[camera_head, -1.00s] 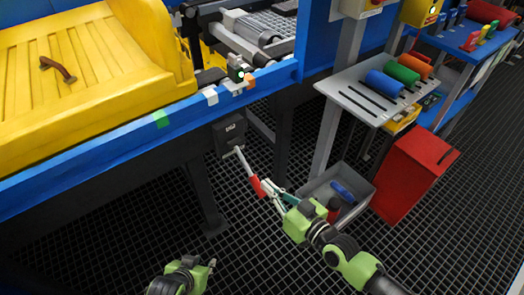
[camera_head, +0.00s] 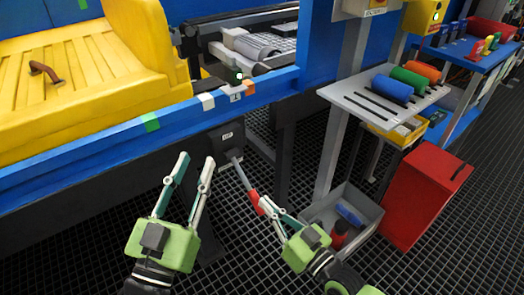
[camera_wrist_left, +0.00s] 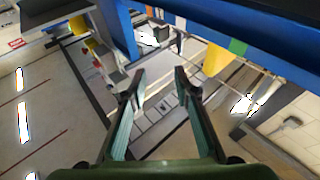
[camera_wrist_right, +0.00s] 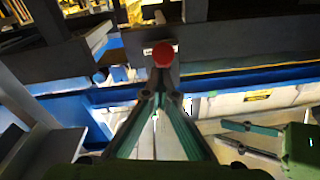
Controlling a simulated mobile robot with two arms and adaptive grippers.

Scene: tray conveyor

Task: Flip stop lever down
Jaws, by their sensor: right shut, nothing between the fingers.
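The stop lever is a grey rod with a red grip (camera_head: 255,198). It slants down from a dark box (camera_head: 226,137) under the blue rail. My right gripper (camera_head: 266,205) is shut, with its fingertips right at the red grip; nothing is between the fingers. In the right wrist view the round red grip end (camera_wrist_right: 164,54) shows just beyond the closed fingertips (camera_wrist_right: 160,88); I cannot tell whether they touch. My left gripper (camera_head: 195,160) is open and empty, left of the lever and just below the rail. Its spread fingers (camera_wrist_left: 158,80) also show in the left wrist view.
The blue rail (camera_head: 90,142) with a yellow tray (camera_head: 150,70) runs above the lever. A grey bin (camera_head: 365,215) with a red and a blue item stands right of my right gripper. A red box (camera_head: 420,200) stands farther right. Dark grating floor lies below.

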